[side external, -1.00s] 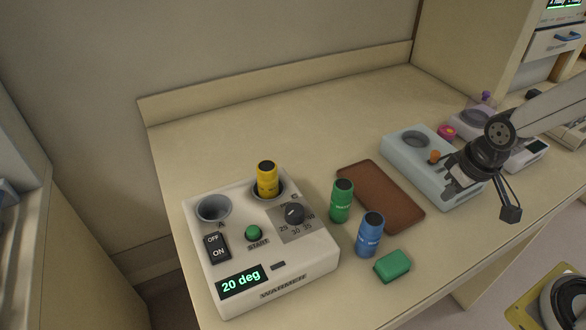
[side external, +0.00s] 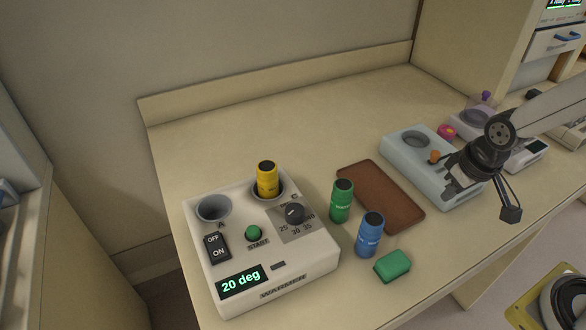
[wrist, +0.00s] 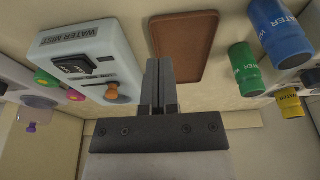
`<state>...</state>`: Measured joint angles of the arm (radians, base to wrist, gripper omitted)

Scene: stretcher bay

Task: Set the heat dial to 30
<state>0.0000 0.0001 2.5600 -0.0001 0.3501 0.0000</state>
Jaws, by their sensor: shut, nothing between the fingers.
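The warmer (side external: 318,262) is a white box at the left of the desk in the side view. Its dark heat dial (side external: 295,213) sits at its right side with printed numbers around it; 25, 30 and 35 can be made out. Its pointer is too small to read. The display (side external: 242,281) reads 20 deg. A green START button (side external: 254,233) and an OFF/ON switch (side external: 217,248) are on top. My gripper (side external: 447,189) is shut and empty, far right of the dial beside the pale blue box. In the wrist view the fingers (wrist: 159,68) are together.
A yellow bottle (side external: 267,180) stands in the warmer's rear right well; the left well (side external: 213,209) is empty. Green (side external: 342,201) and blue (side external: 370,235) bottles and a green block (side external: 392,266) stand right of it. A brown tray (side external: 407,222) and pale blue box (side external: 398,152) lie beyond.

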